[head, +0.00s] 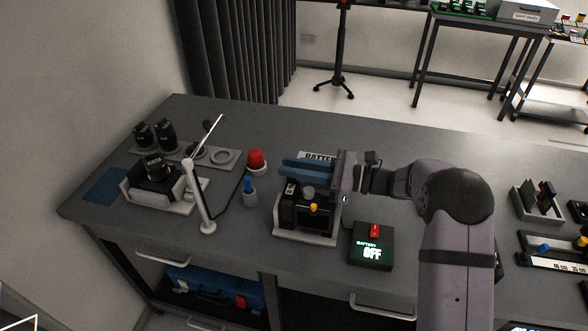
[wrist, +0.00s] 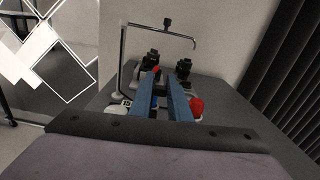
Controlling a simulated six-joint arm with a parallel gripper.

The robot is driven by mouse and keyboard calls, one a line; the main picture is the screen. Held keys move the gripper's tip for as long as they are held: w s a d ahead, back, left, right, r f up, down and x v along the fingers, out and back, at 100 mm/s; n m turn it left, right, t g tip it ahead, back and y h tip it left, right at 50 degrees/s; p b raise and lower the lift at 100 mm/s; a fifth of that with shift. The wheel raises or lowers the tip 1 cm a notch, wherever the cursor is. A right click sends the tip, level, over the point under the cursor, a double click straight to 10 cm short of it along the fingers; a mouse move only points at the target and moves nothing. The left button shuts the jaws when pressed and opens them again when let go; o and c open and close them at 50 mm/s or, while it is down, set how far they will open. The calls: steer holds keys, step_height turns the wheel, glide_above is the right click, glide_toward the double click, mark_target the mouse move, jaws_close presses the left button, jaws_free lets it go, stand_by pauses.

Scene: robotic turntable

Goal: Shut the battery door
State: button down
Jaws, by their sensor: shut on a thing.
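A black camera-like device (head: 296,214) with a yellow knob (head: 313,207) sits in a pale cradle (head: 290,237) at the middle of the bench. My gripper (head: 283,167) is over the top of this device, with its two blue fingers lying nearly level and pointing left. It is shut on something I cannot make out. In the wrist view the fingers (wrist: 162,82) run away from me with a narrow gap between them. I cannot make out the battery door or its position; my fingers partly cover the device's top. A black box (head: 371,258) in front reads BATTERY OFF and has a red switch (head: 375,230).
A red dome (head: 256,160) and a small blue-topped item (head: 250,193) stand left of the device. A white lamp stand (head: 199,195) and a second device (head: 154,183) are farther left. Small racks (head: 538,203) stand at the right. The bench front is clear between lamp and cradle.

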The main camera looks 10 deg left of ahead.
steer(key=c, duration=1.7)
jaws_free()
steer(key=shift+d, duration=0.1)
steer(key=shift+d+b, duration=1)
steer(key=shift+d, duration=2.6)
